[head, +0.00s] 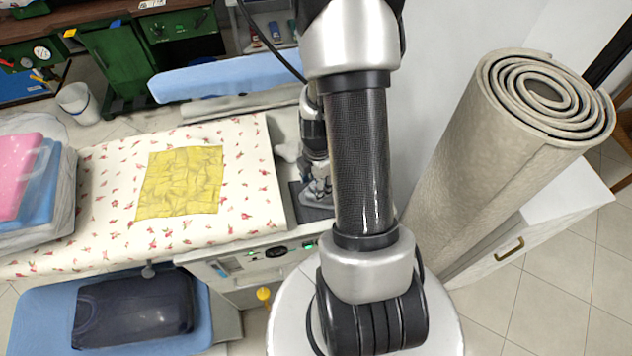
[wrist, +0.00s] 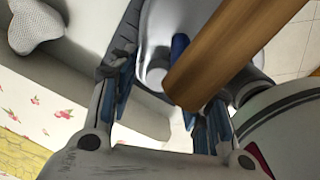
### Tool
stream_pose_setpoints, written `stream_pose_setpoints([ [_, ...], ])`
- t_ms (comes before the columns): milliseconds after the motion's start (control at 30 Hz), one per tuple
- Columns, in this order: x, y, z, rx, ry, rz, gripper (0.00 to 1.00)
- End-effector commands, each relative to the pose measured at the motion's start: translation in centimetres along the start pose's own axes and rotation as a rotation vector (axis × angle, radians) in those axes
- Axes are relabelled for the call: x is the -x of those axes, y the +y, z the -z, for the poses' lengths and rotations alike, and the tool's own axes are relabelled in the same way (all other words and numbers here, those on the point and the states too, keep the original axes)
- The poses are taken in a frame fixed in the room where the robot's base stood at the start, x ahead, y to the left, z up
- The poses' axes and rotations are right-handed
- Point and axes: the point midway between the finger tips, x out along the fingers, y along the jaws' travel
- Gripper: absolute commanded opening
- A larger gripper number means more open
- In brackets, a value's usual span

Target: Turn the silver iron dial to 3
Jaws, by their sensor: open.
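The silver iron (wrist: 205,18) fills the upper middle of the wrist view, with a brown wooden handle (wrist: 235,55) crossing diagonally over it. A round silver knob (wrist: 156,76), likely the dial, shows left of the handle's lower end. A blue part shows beside it, partly behind the handle. I cannot read a number or pointer setting. My gripper (wrist: 168,92) is open, with its blue-padded fingers on either side of the knob and handle end. I cannot tell whether they touch. In the head view my gripper (head: 317,188) is low beside the ironing board, and my arm hides much of the iron.
The flowered ironing board (head: 110,180) with a yellow cloth (head: 180,182) lies left. A control panel (head: 265,255) is at its front edge. A rolled carpet (head: 480,150) stands close on the right. A white rounded object (wrist: 35,25) is at the wrist view's upper left.

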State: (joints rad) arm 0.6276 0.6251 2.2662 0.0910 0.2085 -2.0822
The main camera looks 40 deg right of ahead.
Motion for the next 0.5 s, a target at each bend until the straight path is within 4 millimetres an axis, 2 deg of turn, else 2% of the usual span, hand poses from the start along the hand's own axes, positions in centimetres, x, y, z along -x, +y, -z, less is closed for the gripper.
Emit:
stream_pose_setpoints([
  [67, 0.03, 0.01, 0.00, 0.000, 0.000, 0.000, 0.45],
  [500, 0.05, -0.01, 0.00, -0.001, 0.000, 0.000, 0.16],
])
